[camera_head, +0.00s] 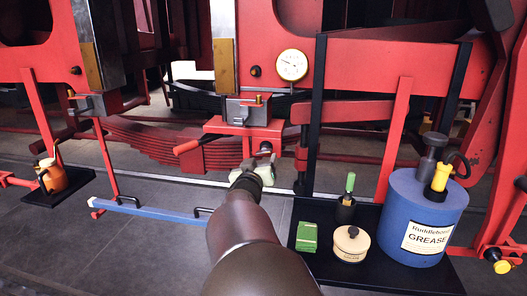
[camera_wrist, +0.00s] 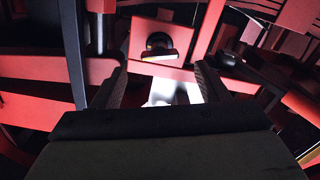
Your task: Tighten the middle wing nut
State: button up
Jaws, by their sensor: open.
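My gripper (camera_head: 255,174) is open and empty in the middle of the head view, just below the red bracket (camera_head: 235,128) under the dark block. In the wrist view my two dark fingers stand wide apart, with the gap between them here (camera_wrist: 159,84). A dark round fitting with a crossbar (camera_wrist: 160,44), which looks like the wing nut, sits on a red plate (camera_wrist: 146,27) beyond the fingertips, apart from them. In the head view a small dark round fitting (camera_head: 266,147) shows at the bracket just above my gripper; I cannot tell its angle.
A black tray (camera_head: 365,272) at right holds a blue grease drum (camera_head: 407,215), a round tin (camera_head: 351,244), a green box (camera_head: 307,236) and a green-handled brush in a pot. A blue bar (camera_head: 160,211) lies left of my arm. An orange oil can (camera_head: 53,177) stands at far left.

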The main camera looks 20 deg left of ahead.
aim_at(264, 151)
jog(key=w, duration=0.4)
jog(key=w+a+p, duration=0.1)
jog(key=w, duration=0.2)
